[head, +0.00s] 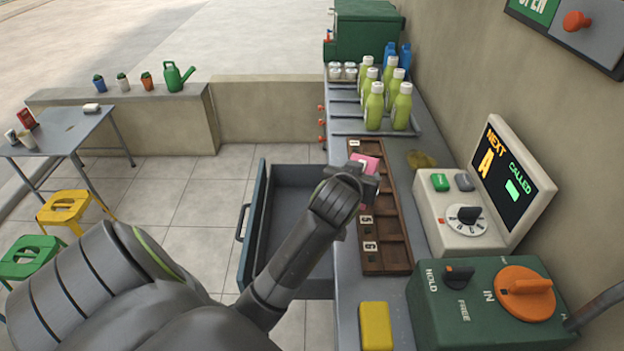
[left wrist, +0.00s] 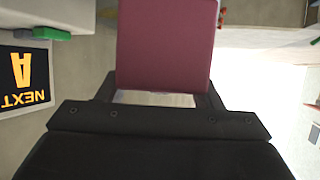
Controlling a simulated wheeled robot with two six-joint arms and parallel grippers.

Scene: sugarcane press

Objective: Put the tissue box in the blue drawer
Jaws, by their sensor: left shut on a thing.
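A pink box, which I take to be the tissue box (head: 366,161), is held by my left gripper (head: 364,178) over the numbered wooden tray on the counter. In the left wrist view the box (left wrist: 165,45) shows as a plain dark pink block between the two fingers of the left gripper (left wrist: 158,97). In the head view most of the box is hidden behind my wrist. The blue drawer (head: 259,215) is pulled open on the left side of the counter. Its visible inside looks empty; my forearm covers its near part. My right gripper is in neither view.
The wooden tray (head: 386,259) lies along the counter. A white display unit (head: 450,220) and a green machine (head: 480,300) stand to its right. A yellow block (head: 376,326) lies in front. Green bottles (head: 375,105) stand behind.

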